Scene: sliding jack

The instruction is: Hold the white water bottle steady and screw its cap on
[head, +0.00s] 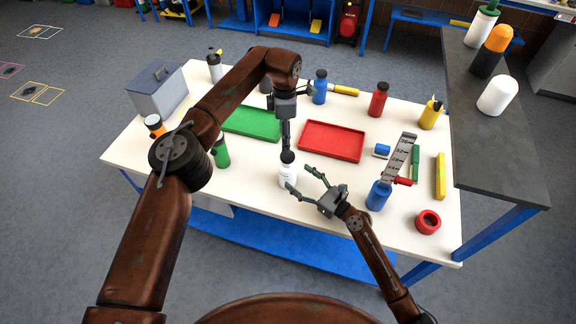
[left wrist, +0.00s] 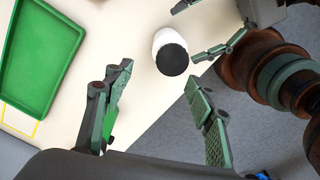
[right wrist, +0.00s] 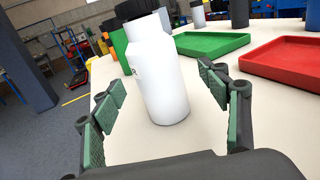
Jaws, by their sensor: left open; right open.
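The white water bottle (head: 287,175) stands upright near the front edge of the white table. Its black cap (left wrist: 172,60) sits at the top of the bottle; I cannot tell how tightly it is seated. My left gripper (head: 286,138) points down just above the cap, its fingers open and apart from it in the left wrist view. My right gripper (head: 300,181) is open at the bottle's right side. In the right wrist view the bottle (right wrist: 165,90) stands ahead between the spread fingers, with no finger seen touching it.
A green tray (head: 252,133) and a red tray (head: 330,156) lie behind the bottle. A green bottle (head: 221,153) stands to the left. A blue bottle (head: 377,196) and a red ring-shaped object (head: 428,221) are at the right. A grey box (head: 158,95) stands back left.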

